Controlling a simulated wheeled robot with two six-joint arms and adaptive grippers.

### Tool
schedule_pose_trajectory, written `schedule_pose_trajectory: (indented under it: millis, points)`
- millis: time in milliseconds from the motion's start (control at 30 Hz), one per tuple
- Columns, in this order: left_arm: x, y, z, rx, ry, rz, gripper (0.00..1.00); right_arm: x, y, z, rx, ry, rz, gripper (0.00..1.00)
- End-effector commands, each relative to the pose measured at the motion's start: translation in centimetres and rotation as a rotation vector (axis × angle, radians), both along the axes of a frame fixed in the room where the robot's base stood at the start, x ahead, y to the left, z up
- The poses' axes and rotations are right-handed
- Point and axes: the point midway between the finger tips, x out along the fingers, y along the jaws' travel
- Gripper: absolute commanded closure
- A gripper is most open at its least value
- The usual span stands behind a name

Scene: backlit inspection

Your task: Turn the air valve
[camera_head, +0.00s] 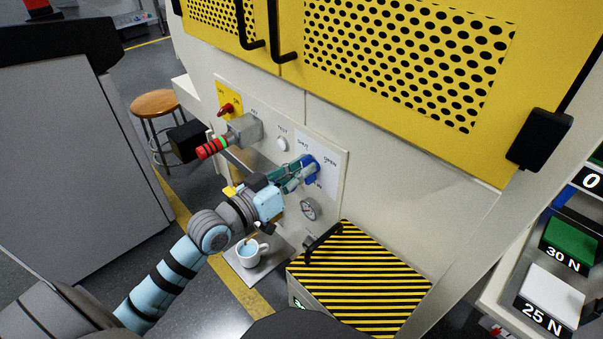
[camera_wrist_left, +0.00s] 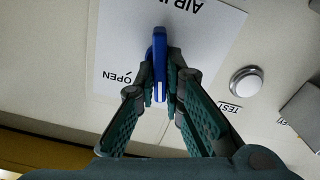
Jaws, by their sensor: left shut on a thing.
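The air valve's blue handle (camera_head: 313,171) is on a white labelled plate (camera_head: 332,187) on the machine's panel. In the left wrist view the blue handle (camera_wrist_left: 159,62) stands between the fingertips, with a white mark near its end. My left gripper (camera_head: 302,171) is shut on the handle, and its teal fingers (camera_wrist_left: 159,92) lie on both sides of it. The word OPEN is beside the handle in the left wrist view, upside down. The head view shows SHUT and OPEN above the handle. My right gripper is not in view.

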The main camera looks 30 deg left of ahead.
Motion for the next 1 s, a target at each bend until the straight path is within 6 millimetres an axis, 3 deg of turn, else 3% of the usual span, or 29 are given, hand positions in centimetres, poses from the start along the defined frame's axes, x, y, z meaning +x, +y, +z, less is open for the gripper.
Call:
schedule_pose_trajectory:
  millis: [500, 1000]
  points:
    - [-0.1, -0.3, -0.3, 0.463, -0.161, 0.0, 1.0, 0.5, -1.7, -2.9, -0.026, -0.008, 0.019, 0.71]
    - [-0.2, -0.6, -0.3, 0.871, -0.304, 0.0, 1.0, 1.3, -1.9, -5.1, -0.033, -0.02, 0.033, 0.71]
